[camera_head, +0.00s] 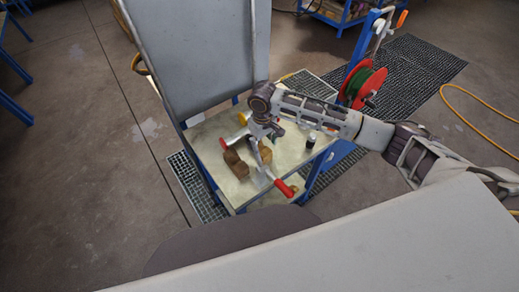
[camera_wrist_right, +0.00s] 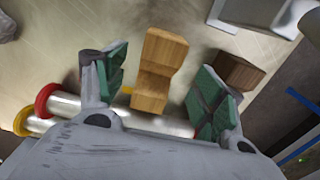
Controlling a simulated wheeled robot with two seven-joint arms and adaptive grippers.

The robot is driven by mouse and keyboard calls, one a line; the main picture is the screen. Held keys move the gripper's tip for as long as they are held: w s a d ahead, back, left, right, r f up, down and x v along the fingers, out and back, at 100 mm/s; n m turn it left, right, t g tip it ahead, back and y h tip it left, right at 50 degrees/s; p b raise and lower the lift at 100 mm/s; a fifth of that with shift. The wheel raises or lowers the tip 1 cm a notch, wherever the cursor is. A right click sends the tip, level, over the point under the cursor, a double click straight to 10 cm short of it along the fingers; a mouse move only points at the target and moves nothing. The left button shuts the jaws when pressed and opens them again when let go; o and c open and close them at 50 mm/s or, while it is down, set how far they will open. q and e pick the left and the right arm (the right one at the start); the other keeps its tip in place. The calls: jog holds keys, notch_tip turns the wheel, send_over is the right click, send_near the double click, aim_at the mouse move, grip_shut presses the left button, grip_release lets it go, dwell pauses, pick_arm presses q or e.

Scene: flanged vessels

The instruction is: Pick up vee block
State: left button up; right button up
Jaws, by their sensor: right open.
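The vee block, a light-brown wooden block (camera_wrist_right: 158,70) with a notch across its middle, lies on the worktop in the right wrist view. My right gripper (camera_wrist_right: 160,92) is open, with one green-padded finger on each side of the block and gaps between. In the head view the right gripper (camera_head: 264,137) hangs over the tabletop and hides part of what lies below. Brown blocks show there, one at the left (camera_head: 236,165) and one by the gripper (camera_head: 265,153); I cannot tell surely which is the vee block. My left gripper is not in view.
A darker brown block (camera_wrist_right: 238,72) lies close beyond the right finger.

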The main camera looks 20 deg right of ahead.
aim_at(262, 149)
jog(key=shift+w+f, duration=0.2)
jog(key=shift+f, duration=2.4)
jog(key=c, duration=1.2)
